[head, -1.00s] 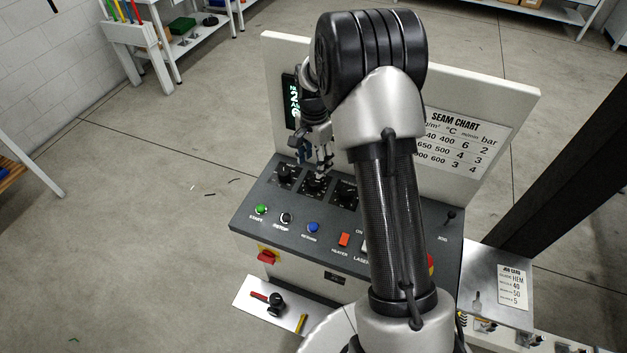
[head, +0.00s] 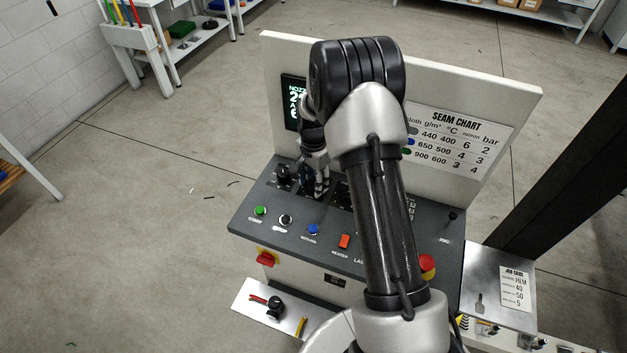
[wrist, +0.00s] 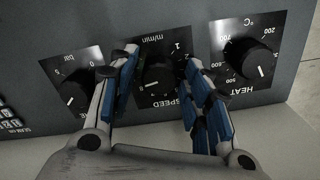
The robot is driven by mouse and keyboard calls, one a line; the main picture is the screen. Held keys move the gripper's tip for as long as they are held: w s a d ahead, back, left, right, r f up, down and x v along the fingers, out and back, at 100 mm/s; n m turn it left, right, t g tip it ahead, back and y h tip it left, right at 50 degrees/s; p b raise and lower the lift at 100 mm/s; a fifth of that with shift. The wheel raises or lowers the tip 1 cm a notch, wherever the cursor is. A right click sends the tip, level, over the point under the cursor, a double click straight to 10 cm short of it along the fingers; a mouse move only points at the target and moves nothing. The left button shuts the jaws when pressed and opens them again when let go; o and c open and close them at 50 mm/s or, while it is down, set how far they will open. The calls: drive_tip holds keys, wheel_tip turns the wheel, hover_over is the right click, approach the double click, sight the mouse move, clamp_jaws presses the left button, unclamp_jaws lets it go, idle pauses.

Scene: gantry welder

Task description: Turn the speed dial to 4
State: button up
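The black speed dial (wrist: 158,76) sits on its marked plate in the middle of the wrist view, where the lettering appears upside down. In the head view my gripper (head: 318,184) is down at the panel and covers most of the speed dial.
The heat dial (wrist: 252,60) and the bar dial (wrist: 78,86) flank the speed dial closely. A row with a green button (head: 260,211), a blue button (head: 313,229) and an orange switch (head: 344,241) lies in front. The seam chart (head: 455,145) stands behind.

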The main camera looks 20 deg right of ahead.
drive_tip(key=c, duration=0.8)
drive_tip(key=shift+n, duration=0.3)
drive_tip(key=n, duration=1.2)
drive_tip(key=shift+s+d+n, duration=0.1)
drive_tip(key=shift+n, duration=0.2)
drive_tip(key=n, duration=0.3)
drive_tip(key=shift+n+b, duration=0.3)
drive_tip(key=n, duration=0.3)
drive_tip(key=shift+n, duration=0.3)
drive_tip(key=n, duration=0.6)
drive_tip(key=shift+d, duration=0.1)
drive_tip(key=shift+n, duration=0.3)
